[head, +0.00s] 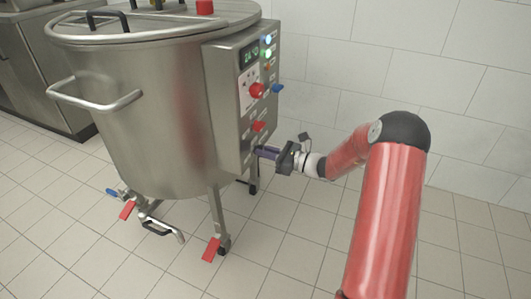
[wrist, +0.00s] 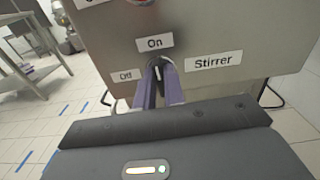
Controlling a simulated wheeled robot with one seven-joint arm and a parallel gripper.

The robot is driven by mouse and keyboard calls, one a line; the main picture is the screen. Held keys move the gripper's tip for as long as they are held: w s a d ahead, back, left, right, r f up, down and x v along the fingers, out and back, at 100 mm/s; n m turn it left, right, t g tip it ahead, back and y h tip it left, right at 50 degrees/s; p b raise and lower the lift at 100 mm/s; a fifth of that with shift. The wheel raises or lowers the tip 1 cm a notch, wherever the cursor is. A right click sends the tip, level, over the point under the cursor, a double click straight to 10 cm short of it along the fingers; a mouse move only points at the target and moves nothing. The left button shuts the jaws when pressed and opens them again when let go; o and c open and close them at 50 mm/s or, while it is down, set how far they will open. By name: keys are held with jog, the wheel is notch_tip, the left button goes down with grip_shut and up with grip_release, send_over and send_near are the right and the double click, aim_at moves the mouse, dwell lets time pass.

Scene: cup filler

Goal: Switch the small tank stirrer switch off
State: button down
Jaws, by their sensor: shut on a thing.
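The stirrer switch (wrist: 154,63) is a small dark knob low on the steel control box, among the labels "On" (wrist: 154,42) above, "Off" (wrist: 126,75) at lower left and "Stirrer" (wrist: 212,61) at right. My gripper (wrist: 159,78) has its purple fingers closed around the knob. Most of the knob is hidden between the fingers, and its exact pointing direction is hard to tell. In the head view my gripper (head: 261,152) reaches from the right to the lower part of the control box (head: 229,115), and the switch itself is hidden there.
The big steel tank (head: 150,110) stands on legs left of my arm. A red knob (head: 257,90), a blue knob (head: 277,88) and a lower red knob (head: 258,127) sit above my gripper. The tiled floor at right is free.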

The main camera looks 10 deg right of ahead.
jog(key=shift+s+a+f+n+b, duration=0.1)
jog(key=shift+f+n+b, duration=0.05)
jog(key=shift+n+b, duration=3.9)
jog(key=shift+s+a+f+n+b, duration=0.1)
jog(key=shift+n+b, duration=3.3)
jog(key=shift+n, duration=1.25)
jog(key=c, duration=1.5)
grip_release()
jog(key=v, duration=0.8)
jog(key=shift+p, duration=0.35)
